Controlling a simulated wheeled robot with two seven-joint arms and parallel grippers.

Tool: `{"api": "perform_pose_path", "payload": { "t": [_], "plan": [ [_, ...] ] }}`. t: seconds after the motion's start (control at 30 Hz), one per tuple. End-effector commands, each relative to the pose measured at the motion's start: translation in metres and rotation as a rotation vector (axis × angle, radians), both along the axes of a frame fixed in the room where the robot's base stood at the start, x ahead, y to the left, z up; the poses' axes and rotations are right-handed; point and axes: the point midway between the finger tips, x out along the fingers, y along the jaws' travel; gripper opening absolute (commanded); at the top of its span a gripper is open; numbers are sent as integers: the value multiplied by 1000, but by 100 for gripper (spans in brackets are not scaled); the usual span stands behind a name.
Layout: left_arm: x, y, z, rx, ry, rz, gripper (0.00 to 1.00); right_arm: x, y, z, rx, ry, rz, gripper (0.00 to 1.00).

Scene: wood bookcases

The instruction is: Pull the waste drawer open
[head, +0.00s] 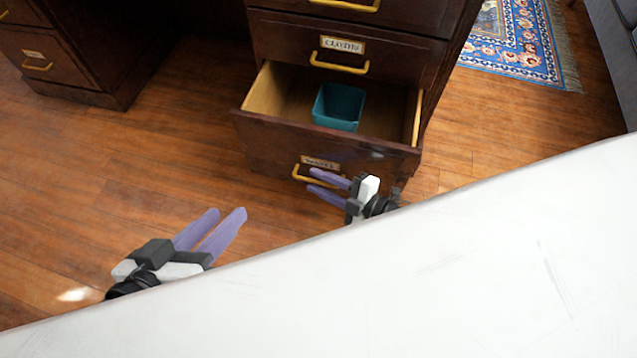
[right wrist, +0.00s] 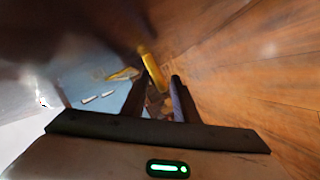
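The waste drawer (head: 262,138) is the bottom drawer of the dark wood desk and stands pulled out, showing its pale inside. Its front has a label and a yellow handle (head: 298,175). My right gripper (head: 311,180) is at this handle, its two purple fingers apart and partly covering it. In the right wrist view the yellow handle (right wrist: 153,70) shows at the fingertips of the right gripper (right wrist: 160,85), with a gap between the fingers; firm contact cannot be told. My left gripper (head: 227,212) is open and empty, left of and apart from the drawer.
A teal bin (head: 339,107) stands inside the drawer. A closed drawer (head: 390,58) with a yellow handle is above it. A white surface (head: 420,270) fills the near right. Wood floor (head: 110,165) is clear at left; a blue patterned rug (head: 515,40) lies behind right.

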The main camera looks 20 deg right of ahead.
Motion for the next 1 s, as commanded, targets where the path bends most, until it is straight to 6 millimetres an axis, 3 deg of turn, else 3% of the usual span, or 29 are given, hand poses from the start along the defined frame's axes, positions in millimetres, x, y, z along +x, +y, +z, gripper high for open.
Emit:
{"api": "perform_pose_path", "payload": {
  "t": [0.33, 0.5, 1.0],
  "plan": [
    [0, -1, 1, -7, -4, -1, 31, 4, 3, -1, 0, 1, 1, 27],
    [0, -1, 2, -7, -5, 0, 31, 4, 3, -1, 0, 0, 0, 0],
    [0, -1, 2, -7, -5, -1, 31, 3, 3, -1, 0, 1, 1, 0]
  ]
}}
